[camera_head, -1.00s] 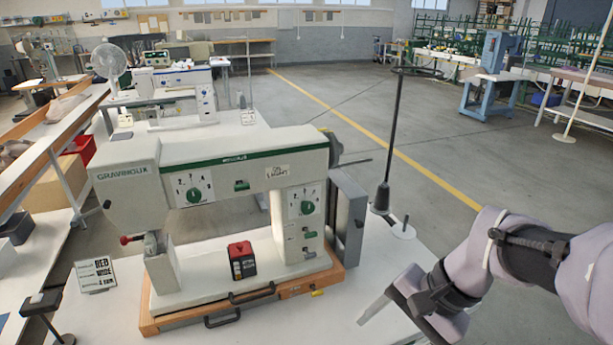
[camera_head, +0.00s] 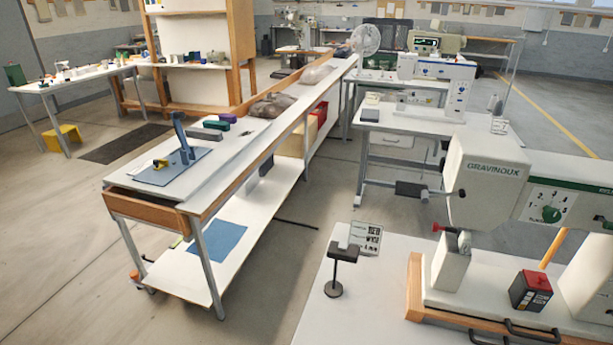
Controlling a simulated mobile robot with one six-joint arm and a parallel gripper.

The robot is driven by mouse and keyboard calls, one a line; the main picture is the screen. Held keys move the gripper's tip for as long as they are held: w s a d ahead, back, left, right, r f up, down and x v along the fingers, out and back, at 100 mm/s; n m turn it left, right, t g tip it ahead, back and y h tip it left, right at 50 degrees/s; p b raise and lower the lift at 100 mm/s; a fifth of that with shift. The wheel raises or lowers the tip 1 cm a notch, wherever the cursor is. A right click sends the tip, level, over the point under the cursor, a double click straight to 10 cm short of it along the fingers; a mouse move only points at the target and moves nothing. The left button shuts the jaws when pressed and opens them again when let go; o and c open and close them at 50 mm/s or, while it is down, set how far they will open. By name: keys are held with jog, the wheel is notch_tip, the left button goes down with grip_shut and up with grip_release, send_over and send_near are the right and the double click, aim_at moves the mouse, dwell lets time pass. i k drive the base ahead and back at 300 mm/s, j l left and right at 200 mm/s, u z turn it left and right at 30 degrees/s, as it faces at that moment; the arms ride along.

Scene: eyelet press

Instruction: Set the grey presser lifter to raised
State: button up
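The white-and-green GRAVINOUX sewing machine (camera_head: 488,195) stands at the right, cut off by the frame edge. A small dark knob (camera_head: 462,193) is on the left side of its head. A lever with a red tip (camera_head: 438,227) sticks out left near the needle area. I cannot make out which part is the grey presser lifter or how it is set. My gripper is not in view.
A red-and-black box (camera_head: 530,291) sits on the machine's bed. A small sign (camera_head: 366,238) and a dark stand (camera_head: 334,289) are left of the machine. A long bench (camera_head: 245,150) with a blue hand press (camera_head: 183,138) is at the left. Floor between is open.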

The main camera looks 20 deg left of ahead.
aim_at(461, 193)
jog(key=j+u, duration=0.15)
jog(key=j, duration=0.3)
jog(key=i+j+z, duration=0.1)
jog(key=j+z, duration=0.2)
jog(key=j, duration=0.15)
jog(key=j+z, duration=0.3)
jog(key=j, duration=0.15)
